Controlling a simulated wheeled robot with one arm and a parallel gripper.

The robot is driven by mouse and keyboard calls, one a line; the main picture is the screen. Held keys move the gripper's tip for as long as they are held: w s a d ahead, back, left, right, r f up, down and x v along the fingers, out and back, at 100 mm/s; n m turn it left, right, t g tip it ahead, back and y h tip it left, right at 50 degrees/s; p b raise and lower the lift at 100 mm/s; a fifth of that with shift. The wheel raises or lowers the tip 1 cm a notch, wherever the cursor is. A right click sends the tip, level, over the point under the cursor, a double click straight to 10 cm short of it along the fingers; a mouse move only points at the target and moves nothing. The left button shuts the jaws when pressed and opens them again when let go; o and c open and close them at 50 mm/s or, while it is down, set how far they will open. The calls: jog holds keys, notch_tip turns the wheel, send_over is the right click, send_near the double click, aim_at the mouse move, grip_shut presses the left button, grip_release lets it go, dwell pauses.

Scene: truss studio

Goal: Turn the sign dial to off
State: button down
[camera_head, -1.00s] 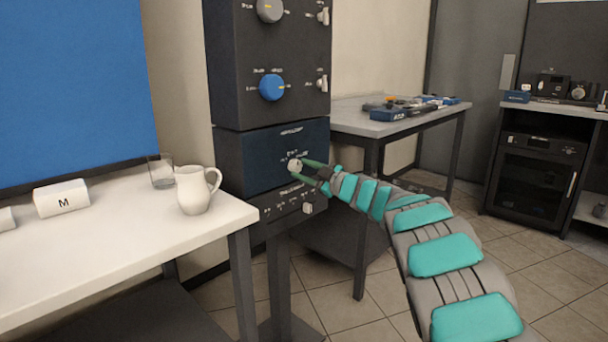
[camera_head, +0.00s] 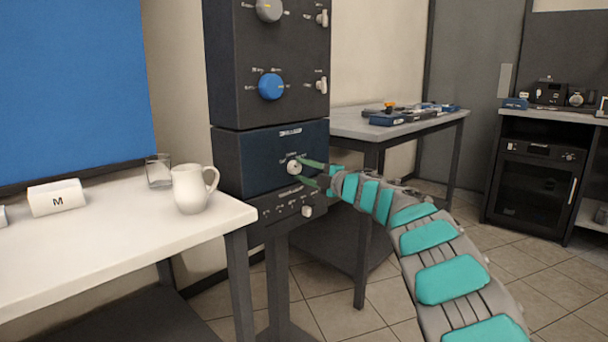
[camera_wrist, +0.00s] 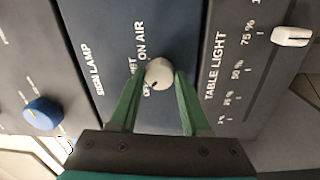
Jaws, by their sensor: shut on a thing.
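The sign dial is a small pale round knob (camera_head: 294,167) on the dark blue panel (camera_head: 245,165) of the black stand. In the wrist view the dial (camera_wrist: 159,73) sits between the two green fingertips of my gripper (camera_wrist: 159,76). My gripper (camera_head: 305,170) is shut on it, one finger on each side. A small dark mark on the dial points down and left in the wrist view, towards a label partly hidden by the dial and finger. The labels ON AIR and a partly covered QUIET are printed beside it, with SIGN LAMP further left.
Below is a TABLE LIGHT panel with a white slider (camera_wrist: 291,37). Above are a blue knob (camera_head: 271,87), a grey knob (camera_head: 269,10) and white switches. A white table (camera_head: 110,240) with a jug (camera_head: 191,190) and glass (camera_head: 158,171) stands close at left.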

jog(key=shift+f, duration=0.1)
dwell(0.3)
jog(key=shift+c, duration=1.8)
grip_release()
jog(key=b+v, duration=0.1)
jog(key=v, duration=0.6)
jog(key=shift+s+d, duration=0.25)
jog(key=shift+d, duration=0.05)
